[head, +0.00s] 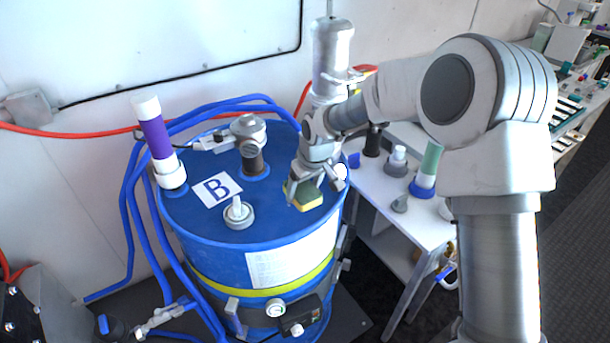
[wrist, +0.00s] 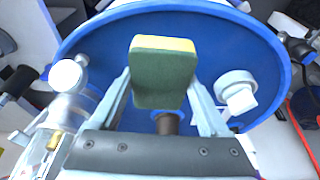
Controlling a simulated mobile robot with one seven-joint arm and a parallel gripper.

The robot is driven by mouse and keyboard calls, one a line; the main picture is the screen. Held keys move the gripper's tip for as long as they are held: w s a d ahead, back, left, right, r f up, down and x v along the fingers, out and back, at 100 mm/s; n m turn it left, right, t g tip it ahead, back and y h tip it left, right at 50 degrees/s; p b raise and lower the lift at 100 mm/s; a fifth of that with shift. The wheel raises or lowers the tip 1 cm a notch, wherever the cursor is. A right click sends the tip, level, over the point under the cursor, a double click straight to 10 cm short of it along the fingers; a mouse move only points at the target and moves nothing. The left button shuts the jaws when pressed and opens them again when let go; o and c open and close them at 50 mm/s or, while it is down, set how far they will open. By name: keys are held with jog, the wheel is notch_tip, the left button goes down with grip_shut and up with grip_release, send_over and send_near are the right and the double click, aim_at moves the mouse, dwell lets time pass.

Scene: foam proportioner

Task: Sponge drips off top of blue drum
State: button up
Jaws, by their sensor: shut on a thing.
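The blue drum (head: 240,265) stands upright in the middle of the head view, with a label "B" on its top. My gripper (head: 312,182) is over the right side of the drum's top, shut on a green and yellow sponge (head: 304,196). In the wrist view the sponge (wrist: 163,72) sits between the fingers, above the blue drum top (wrist: 110,45). I cannot tell whether the sponge touches the top. No drips can be made out on the visible surface.
On the drum top stand a white cap (head: 239,214), a fitting with a dark neck (head: 252,150) and a purple and white tube (head: 155,140). Blue hoses (head: 130,230) run along the left. A white table (head: 400,205) with small parts stands at right.

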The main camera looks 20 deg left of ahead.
jog(key=shift+r+p, duration=0.65)
jog(key=shift+r, duration=0.85)
